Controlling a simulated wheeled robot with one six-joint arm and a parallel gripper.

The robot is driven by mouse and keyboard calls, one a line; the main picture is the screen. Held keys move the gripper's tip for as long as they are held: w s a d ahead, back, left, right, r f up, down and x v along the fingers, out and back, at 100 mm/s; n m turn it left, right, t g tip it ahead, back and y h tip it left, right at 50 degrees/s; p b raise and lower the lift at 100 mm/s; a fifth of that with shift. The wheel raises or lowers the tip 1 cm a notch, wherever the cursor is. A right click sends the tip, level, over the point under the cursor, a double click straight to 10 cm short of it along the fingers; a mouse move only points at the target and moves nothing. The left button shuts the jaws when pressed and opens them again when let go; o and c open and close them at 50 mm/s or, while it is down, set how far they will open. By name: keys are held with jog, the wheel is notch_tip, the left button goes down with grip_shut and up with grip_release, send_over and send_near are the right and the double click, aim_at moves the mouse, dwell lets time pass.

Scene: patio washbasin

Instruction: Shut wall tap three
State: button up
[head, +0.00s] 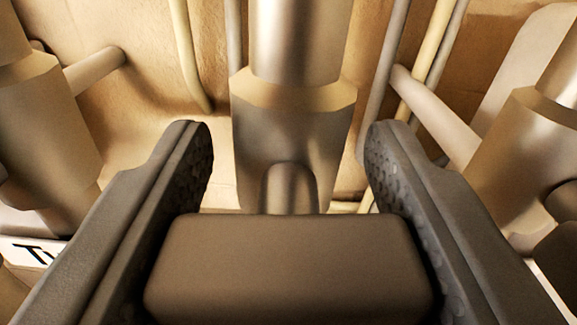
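A bronze-coloured wall tap (290,125) stands in the middle, its thick upright body running up out of view. A short rounded stem (290,188) leads from its lower front to a wide brown block (285,268), which looks like its handle. The two black fingers of my gripper (288,155) stand wide apart, one on each side of the stem and block. The block fills most of the space between them. I cannot tell whether the fingers press on it. No number shows on this tap.
A similar tap (45,130) stands close on the left, another (525,150) close on the right. A white label (35,252) with partly hidden black letters is at lower left. Thin pipes (190,55) run along the tan wall (140,25) behind. Side room is narrow.

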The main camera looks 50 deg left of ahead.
jog(key=shift+o, duration=0.2)
jog(key=shift+m, duration=0.5)
jog(key=o, duration=1)
jog(key=shift+c, duration=0.2)
jog(key=shift+d, duration=0.1)
jog(key=v, duration=1.7)
jog(key=shift+s+d, duration=0.1)
jog(key=shift+d, duration=0.05)
